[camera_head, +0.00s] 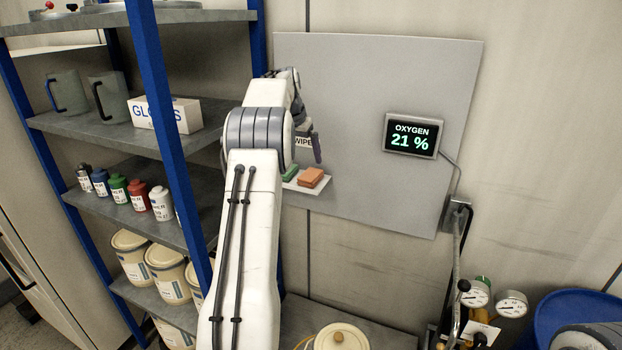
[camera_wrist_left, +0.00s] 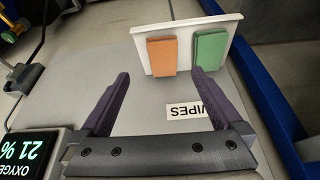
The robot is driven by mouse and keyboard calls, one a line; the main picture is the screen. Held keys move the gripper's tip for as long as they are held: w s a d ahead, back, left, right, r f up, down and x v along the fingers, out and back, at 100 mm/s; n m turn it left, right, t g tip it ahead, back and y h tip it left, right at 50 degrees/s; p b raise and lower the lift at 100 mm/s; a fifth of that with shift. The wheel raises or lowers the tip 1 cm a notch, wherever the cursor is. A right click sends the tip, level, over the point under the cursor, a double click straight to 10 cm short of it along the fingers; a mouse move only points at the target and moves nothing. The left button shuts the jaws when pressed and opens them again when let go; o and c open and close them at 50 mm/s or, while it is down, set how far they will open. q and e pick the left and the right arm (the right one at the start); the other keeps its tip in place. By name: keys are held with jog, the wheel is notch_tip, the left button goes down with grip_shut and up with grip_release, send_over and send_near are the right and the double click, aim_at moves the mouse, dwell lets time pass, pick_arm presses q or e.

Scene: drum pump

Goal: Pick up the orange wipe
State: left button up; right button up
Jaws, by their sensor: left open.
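The orange wipe (camera_head: 312,178) is a folded block on a small white shelf (camera_head: 318,190) on the grey wall panel, to the right of a green wipe (camera_head: 290,173). In the left wrist view, turned upside down, the orange wipe (camera_wrist_left: 161,56) and green wipe (camera_wrist_left: 210,50) rest against the white shelf (camera_wrist_left: 190,23). My left gripper (camera_wrist_left: 160,76) is open and empty, its two dark fingers apart, with the orange wipe beyond and between their tips. In the head view my left gripper (camera_head: 314,150) is mostly hidden by its arm; one finger shows above the wipes. My right gripper is out of view.
A WIPES label (camera_wrist_left: 186,110) is on the panel. An oxygen display (camera_head: 411,136) reading 21 % is mounted to the right. A blue-posted rack (camera_head: 172,130) with bottles, cans and a gloves box stands left. Gauges (camera_head: 478,293) and a blue drum (camera_head: 570,308) are lower right.

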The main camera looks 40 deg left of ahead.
pick_arm(q)
jog(key=p, duration=0.1)
send_over(308, 177)
jog(key=s, duration=0.2)
jog(key=f, duration=0.4)
jog(key=shift+d, duration=0.35)
jog(key=p+x, duration=0.1)
jog(key=x, duration=0.1)
jog(key=p+x, duration=0.2)
jog(key=x, duration=0.1)
jog(key=shift+s+a, duration=0.15)
jog(key=shift+a, duration=0.1)
jog(key=shift+f, duration=0.3)
jog(key=c, duration=1.4)
jog(key=shift+o, duration=0.2)
jog(key=shift+r, duration=0.1)
